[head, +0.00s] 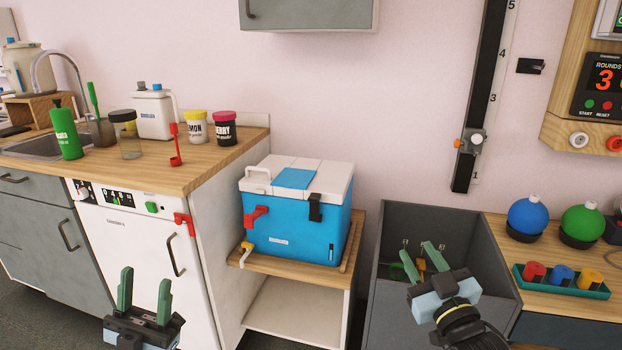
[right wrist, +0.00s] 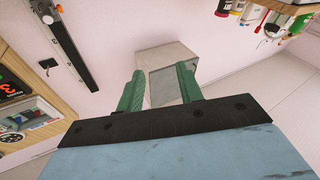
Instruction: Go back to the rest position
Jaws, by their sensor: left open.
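My left gripper (head: 145,296) is low in the head view, in front of the white appliance (head: 135,255). Its green fingers point up and stand apart with nothing between them. My right gripper (head: 423,262) appears in front of the open grey bin (head: 395,220) and covers part of its inside. Its green fingers are also apart and empty. In the right wrist view the fingers (right wrist: 160,88) stand apart, with only a distant grey wall cabinet (right wrist: 170,72) behind the gap. No plates can be made out.
A blue cooler (head: 290,220) sits on a low wooden shelf (head: 285,270) between the grippers. The left counter (head: 195,172) holds a green bottle (head: 66,133), jars and a sink. The right counter (head: 560,252) holds blue and green flasks and a tray of coloured pieces (head: 520,275).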

